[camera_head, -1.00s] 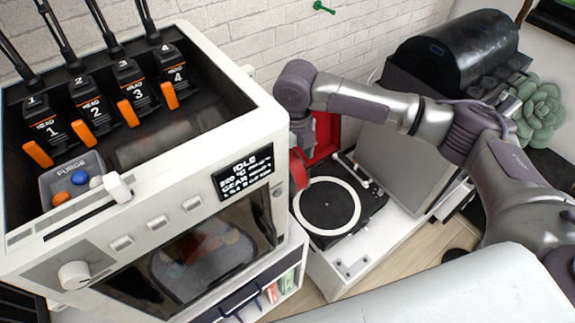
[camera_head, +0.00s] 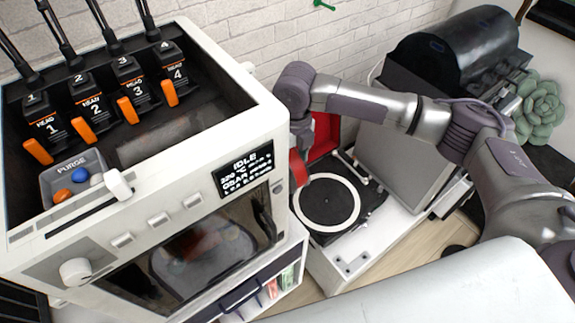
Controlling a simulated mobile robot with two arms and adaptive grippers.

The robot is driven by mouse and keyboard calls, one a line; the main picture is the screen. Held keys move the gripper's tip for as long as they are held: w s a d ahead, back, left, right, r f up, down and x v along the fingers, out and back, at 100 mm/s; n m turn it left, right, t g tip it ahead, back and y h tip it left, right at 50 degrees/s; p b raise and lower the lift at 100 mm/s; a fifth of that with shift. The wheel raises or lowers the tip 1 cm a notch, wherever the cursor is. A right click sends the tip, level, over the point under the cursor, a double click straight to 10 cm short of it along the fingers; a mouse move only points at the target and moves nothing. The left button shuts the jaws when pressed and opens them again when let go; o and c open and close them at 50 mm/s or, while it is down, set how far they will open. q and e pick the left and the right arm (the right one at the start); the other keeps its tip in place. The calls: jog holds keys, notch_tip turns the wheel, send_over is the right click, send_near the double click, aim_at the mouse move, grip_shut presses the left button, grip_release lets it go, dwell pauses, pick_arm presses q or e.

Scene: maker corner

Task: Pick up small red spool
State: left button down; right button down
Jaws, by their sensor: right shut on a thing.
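A small red spool (camera_head: 299,169) shows beside the right side wall of the white printer, above the left edge of the turntable. My right arm comes in from the right, and its wrist hangs down over the spool. My right gripper (camera_head: 303,140) is shut on the spool; its fingertips are largely hidden behind the printer's edge and the wrist. My left gripper is not in view.
The large white printer (camera_head: 228,135) fills the left, close beside the held spool. A turntable (camera_head: 327,203) with its lid open stands on a white cabinet (camera_head: 352,262). A red panel (camera_head: 326,134) is behind it. A green succulent (camera_head: 540,108) and a black cylinder (camera_head: 455,45) are at right.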

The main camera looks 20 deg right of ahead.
jog(key=shift+r, duration=0.15)
jog(key=shift+w+r+b, duration=0.15)
jog(key=shift+r+b, duration=0.45)
jog(key=w+d+b, duration=0.2)
jog(key=w+d, duration=0.1)
jog(key=d, duration=0.5)
jog(key=w+d+b, duration=0.3)
jog(key=d, duration=0.6)
